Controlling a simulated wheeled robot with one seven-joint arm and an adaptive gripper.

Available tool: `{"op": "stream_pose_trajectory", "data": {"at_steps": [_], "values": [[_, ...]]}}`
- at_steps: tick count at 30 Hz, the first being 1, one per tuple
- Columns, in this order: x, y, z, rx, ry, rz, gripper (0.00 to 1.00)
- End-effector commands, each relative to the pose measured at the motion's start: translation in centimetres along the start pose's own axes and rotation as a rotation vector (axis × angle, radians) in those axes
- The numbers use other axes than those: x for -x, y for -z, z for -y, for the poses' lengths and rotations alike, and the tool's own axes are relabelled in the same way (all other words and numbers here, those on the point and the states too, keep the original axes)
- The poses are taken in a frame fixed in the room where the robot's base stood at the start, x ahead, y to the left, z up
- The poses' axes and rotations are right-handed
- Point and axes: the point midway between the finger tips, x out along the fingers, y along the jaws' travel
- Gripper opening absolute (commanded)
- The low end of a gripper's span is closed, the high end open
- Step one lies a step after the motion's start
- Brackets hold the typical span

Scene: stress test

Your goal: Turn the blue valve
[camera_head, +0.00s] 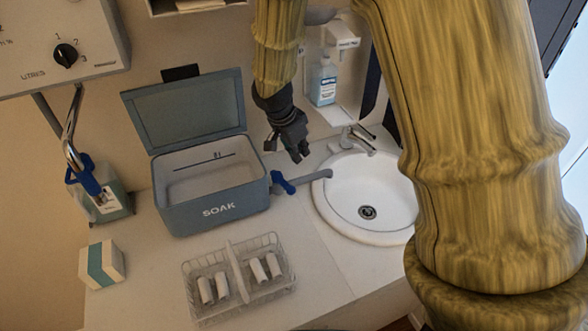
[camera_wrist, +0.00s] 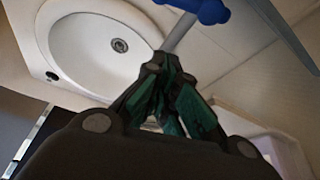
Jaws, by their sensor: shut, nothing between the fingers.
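The blue valve (camera_head: 283,183) is a small lever handle on a grey pipe (camera_head: 308,178) that leaves the right side of the SOAK box and ends over the sink's left rim. My gripper (camera_head: 299,158) is dark and shut, with nothing in it. It hangs above and slightly right of the valve in the head view, apart from it. In the wrist view the shut fingertips (camera_wrist: 160,65) point toward the grey pipe, and the blue valve (camera_wrist: 205,8) is at the top edge, partly cut off.
The open grey-blue SOAK box (camera_head: 212,190) stands left of the valve, its lid up. The white sink (camera_head: 345,210) with a faucet (camera_head: 355,140) is to the right. A wire rack (camera_head: 238,283) with several white rolls, a small carton (camera_head: 102,264) and a bottle with another blue part (camera_head: 88,176) stand nearby.

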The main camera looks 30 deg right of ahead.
Motion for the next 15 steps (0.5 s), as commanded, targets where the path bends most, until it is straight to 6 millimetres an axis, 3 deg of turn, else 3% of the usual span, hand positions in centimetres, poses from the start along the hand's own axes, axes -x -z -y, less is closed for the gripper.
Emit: {"op": "stream_pose_trajectory", "data": {"at_steps": [11,15], "values": [[-4.2,0.0,-0.1,-0.001,-0.004,0.001,0.0],[-4.6,-1.6,-0.1,0.004,-0.003,0.0,0.0]]}}
